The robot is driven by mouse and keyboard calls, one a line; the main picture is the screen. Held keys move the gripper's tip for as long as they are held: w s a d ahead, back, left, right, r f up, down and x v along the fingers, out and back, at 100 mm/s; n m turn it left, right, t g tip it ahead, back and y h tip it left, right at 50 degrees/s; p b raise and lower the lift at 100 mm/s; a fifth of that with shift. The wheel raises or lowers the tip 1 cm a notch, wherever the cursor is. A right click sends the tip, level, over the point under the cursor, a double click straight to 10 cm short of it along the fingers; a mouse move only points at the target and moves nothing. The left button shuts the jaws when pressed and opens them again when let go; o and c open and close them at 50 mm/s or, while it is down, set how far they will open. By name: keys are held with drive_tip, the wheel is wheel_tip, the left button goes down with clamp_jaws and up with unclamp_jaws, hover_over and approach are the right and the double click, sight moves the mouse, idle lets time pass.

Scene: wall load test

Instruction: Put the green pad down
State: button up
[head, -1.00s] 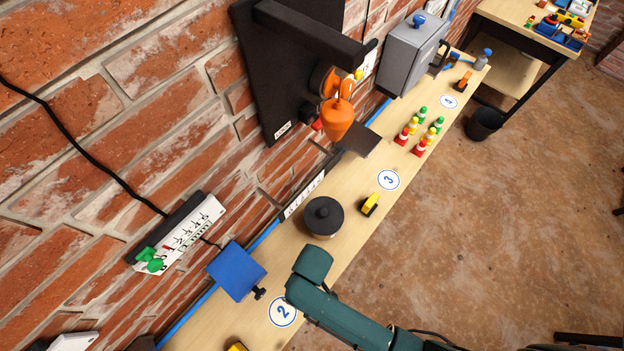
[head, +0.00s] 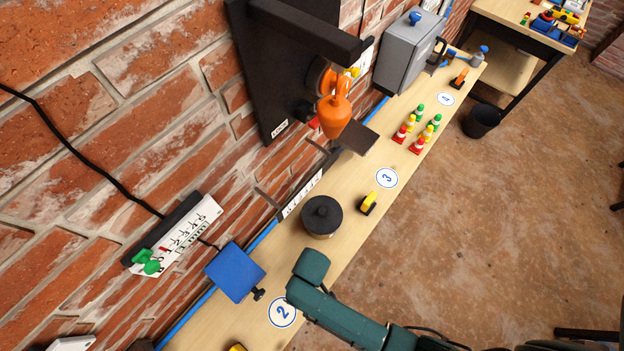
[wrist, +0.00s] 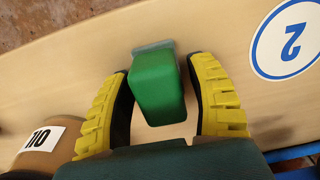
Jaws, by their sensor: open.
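The green pad (wrist: 160,85) shows in the wrist view as a green block with a grey piece at its far end. It is over the pale wooden bench (wrist: 225,40); I cannot tell whether it touches the top. My gripper (wrist: 160,66) has its yellow, ribbed fingers open on either side of the pad, with a gap showing at each side. In the head view my teal arm hides the gripper, and the pad is not seen there.
A dark-lidded pot (head: 321,215) stands near my arm; a container marked OIL (wrist: 45,145) shows close to the left finger. The number 2 disc (wrist: 285,38) lies on clear bench.

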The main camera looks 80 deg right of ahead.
wheel_tip(320, 180, up, 12)
drive_tip(key=shift+r+p, duration=0.2)
drive_tip(key=shift+p, duration=0.55)
